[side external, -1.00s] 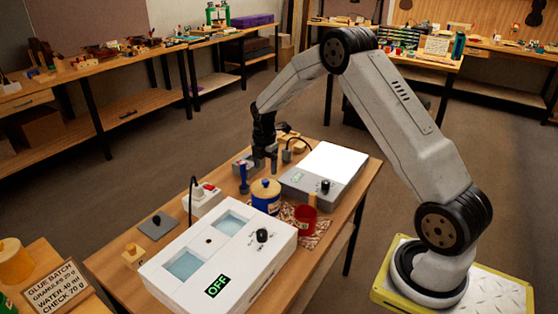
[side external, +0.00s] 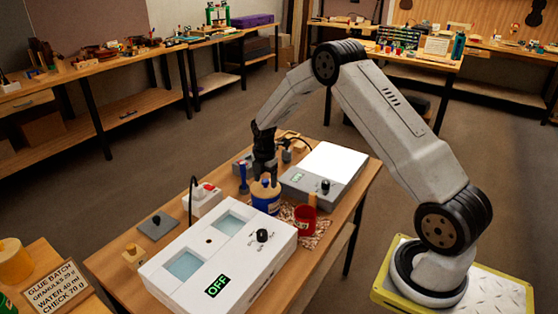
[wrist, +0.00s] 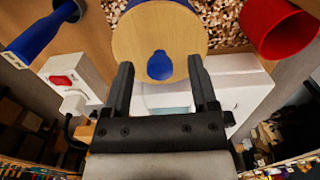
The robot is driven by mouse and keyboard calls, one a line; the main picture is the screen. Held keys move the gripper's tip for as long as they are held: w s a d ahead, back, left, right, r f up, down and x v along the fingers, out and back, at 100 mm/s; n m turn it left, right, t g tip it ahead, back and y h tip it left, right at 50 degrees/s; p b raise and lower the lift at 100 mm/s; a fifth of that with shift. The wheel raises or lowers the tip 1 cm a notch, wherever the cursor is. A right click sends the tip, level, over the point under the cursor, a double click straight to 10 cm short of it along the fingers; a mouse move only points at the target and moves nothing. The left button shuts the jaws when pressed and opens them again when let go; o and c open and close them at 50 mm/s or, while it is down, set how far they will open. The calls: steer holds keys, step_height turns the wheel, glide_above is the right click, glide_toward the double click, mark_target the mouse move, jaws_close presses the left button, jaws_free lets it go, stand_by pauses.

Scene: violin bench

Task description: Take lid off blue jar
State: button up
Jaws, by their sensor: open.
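The blue jar (side external: 266,202) stands on the bench behind the white OFF-labelled box. Its round wooden lid (wrist: 150,30) is on it, with a blue knob (wrist: 161,65) showing in the wrist view. My gripper (side external: 265,178) is right above the jar in the side view and partly covers the lid there. In the wrist view my gripper (wrist: 161,82) is open, with one finger on either side of the knob. Nothing is between the fingers except the view of the knob; I cannot tell the height gap to the lid.
A red cup (side external: 305,217) stands right of the jar on wood chips (wrist: 230,22). A blue-handled tool (side external: 243,178) stands to its left. A white box with two windows (side external: 220,262) is in front, and a grey-white scale-like device (side external: 326,175) is behind right.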

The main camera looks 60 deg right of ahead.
jaws_close()
steer(key=shift+r, duration=0.1)
steer(key=shift+r, duration=0.75)
steer(key=s+a+r, duration=0.4)
steer(key=s+r, duration=0.7)
steer(key=s, duration=0.2)
steer(key=shift+s+r, duration=0.15)
steer(key=shift+s, duration=0.05)
